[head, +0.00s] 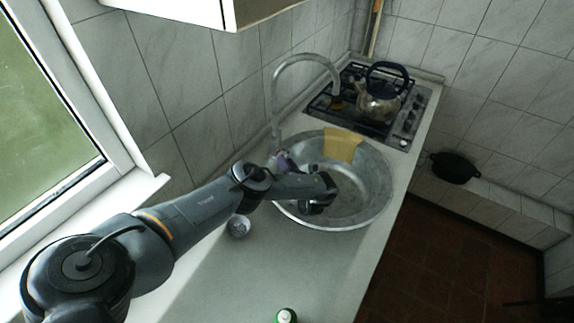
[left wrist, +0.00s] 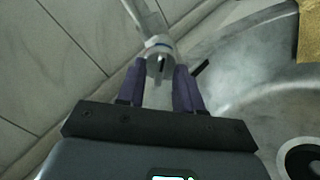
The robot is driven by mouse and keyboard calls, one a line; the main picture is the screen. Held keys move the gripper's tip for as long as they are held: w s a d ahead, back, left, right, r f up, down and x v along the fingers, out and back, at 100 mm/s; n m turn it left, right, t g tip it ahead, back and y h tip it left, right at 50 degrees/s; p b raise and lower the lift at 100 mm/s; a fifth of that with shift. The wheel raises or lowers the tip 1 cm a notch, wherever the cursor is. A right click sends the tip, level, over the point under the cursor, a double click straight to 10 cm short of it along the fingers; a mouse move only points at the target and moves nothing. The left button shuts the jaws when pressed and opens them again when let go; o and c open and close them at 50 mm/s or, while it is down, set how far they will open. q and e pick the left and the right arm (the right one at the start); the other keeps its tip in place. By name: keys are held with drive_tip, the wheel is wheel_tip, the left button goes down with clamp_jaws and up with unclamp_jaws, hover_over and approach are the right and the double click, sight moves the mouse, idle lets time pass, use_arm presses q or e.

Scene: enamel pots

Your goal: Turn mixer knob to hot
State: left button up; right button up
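The mixer tap has a tall curved grey spout (head: 274,95) rising behind the sink. In the left wrist view its pale body (left wrist: 160,46), with a blue band, is just beyond and between my fingertips. A small dark lever (left wrist: 201,67) sticks out to the right of the right finger; whether it is the knob's handle I cannot tell. My left gripper (head: 283,160) is at the tap's base, largely hidden behind my own wrist in the head view. In the left wrist view its purple fingers (left wrist: 160,72) stand apart with a gap between them. My right gripper is not in view.
The round metal sink (head: 375,185) lies right of the tap, with a yellow cloth (head: 342,145) over its far rim. A kettle (head: 381,98) stands on the hob (head: 340,100). The tiled wall is close behind the tap.

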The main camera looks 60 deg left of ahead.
use_arm(q)
drive_tip(key=shift+c, duration=0.4)
clamp_jaws()
drive_tip(key=shift+n+p, duration=3.35)
drive_tip(key=shift+n, duration=4.55)
drive_tip(key=shift+o, duration=0.4)
unclamp_jaws()
